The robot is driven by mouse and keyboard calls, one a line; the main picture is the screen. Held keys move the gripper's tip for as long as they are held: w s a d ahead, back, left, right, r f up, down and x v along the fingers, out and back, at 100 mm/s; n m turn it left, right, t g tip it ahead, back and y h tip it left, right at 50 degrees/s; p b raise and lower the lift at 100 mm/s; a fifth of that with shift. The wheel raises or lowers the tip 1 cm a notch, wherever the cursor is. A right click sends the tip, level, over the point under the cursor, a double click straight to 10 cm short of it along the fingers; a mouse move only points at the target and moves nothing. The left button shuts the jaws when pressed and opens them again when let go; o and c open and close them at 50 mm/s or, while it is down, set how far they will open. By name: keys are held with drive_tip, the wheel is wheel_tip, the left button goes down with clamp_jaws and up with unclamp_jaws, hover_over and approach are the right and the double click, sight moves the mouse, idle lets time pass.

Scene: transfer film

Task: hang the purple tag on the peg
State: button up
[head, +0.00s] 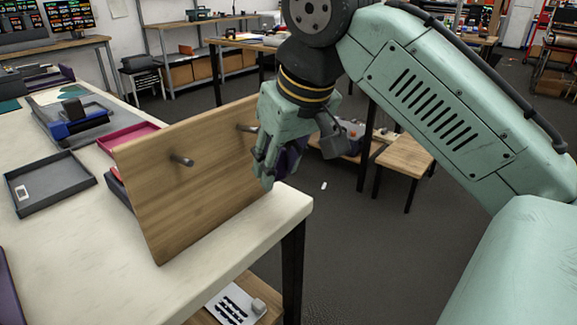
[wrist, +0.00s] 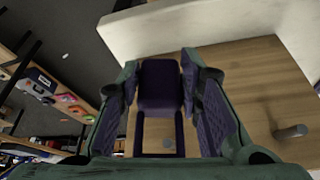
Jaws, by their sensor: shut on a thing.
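The purple tag (wrist: 160,88) is between the two fingers of my gripper (head: 266,172) in the wrist view. It has a solid block at the far end and a thin open frame nearer the camera. In the head view my gripper hides most of it; a purple part (head: 291,160) shows behind the fingers. A wooden board carries two grey pegs. The right peg (head: 247,128) is close beside my gripper; the left peg (head: 182,160) is bare. In the wrist view one peg end (wrist: 168,145) shows inside the frame's outline; I cannot tell whether it passes through.
The wooden board (head: 200,205) stands tilted on the white table (head: 75,275), near its right corner. A dark grey tray (head: 50,183), a red tray (head: 128,137) and a blue-and-black device (head: 80,122) lie to the left. Open floor is at the right.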

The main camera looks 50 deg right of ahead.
drive_tip(key=shift+w+a+f, duration=0.15)
drive_tip(key=shift+w, duration=1.65)
drive_tip(key=shift+w+f, duration=0.4)
drive_tip(key=shift+w, duration=0.25)
drive_tip(key=shift+f, duration=0.1)
drive_tip(key=o, duration=1.2)
drive_tip(key=v, duration=1.2)
drive_tip(key=shift+w, duration=0.1)
